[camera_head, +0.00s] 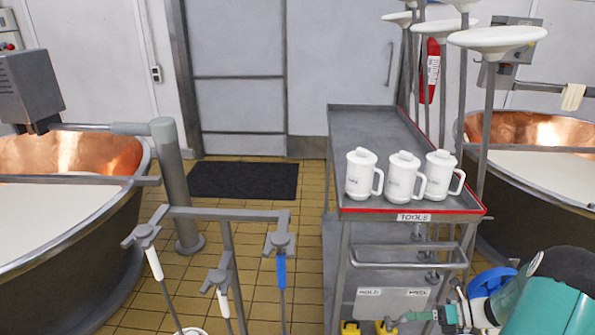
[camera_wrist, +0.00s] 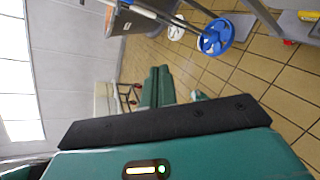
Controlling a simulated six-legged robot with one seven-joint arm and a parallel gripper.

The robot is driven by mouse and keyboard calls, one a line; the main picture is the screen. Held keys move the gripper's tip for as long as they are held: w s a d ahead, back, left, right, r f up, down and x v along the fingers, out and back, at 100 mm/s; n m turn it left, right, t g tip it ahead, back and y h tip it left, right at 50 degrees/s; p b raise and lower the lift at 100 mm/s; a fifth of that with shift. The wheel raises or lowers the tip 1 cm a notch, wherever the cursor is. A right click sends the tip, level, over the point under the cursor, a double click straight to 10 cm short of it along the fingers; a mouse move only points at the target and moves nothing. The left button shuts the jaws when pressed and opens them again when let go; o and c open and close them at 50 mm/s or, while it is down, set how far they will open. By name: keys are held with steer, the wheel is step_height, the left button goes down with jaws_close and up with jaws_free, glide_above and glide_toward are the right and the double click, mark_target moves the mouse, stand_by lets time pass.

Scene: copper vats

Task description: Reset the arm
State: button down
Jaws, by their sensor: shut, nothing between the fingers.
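My teal and black arm is at the lower right of the head view, beside the front of the tool cart. My gripper (camera_head: 415,316) is low at its left end, partly cut off by the picture's edge. It is shut and holds nothing. No fingers can be made out in the wrist view, where my own teal and black body fills the lower part.
A tool cart (camera_head: 365,125) carries three white lidded jugs (camera_head: 405,177). Copper vats stand at left (camera_head: 75,155) and right (camera_head: 535,130). A metal rack (camera_head: 228,215) with hanging tools stands in front. Tiled floor near the black mat (camera_head: 243,181) is open.

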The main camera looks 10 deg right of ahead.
steer(key=s+a+r+n+g+h, duration=0.1)
steer(key=a+r+n+g+h, duration=0.5)
steer(key=a+r+n, duration=1.15)
steer(key=s+a+r+n+t+h, duration=0.5)
steer(key=s+a+r+n, duration=0.6)
steer(key=n, duration=0.6)
steer(key=shift+s+r+h, duration=0.6)
steer(key=shift+s, duration=0.1)
steer(key=shift+d, duration=0.2)
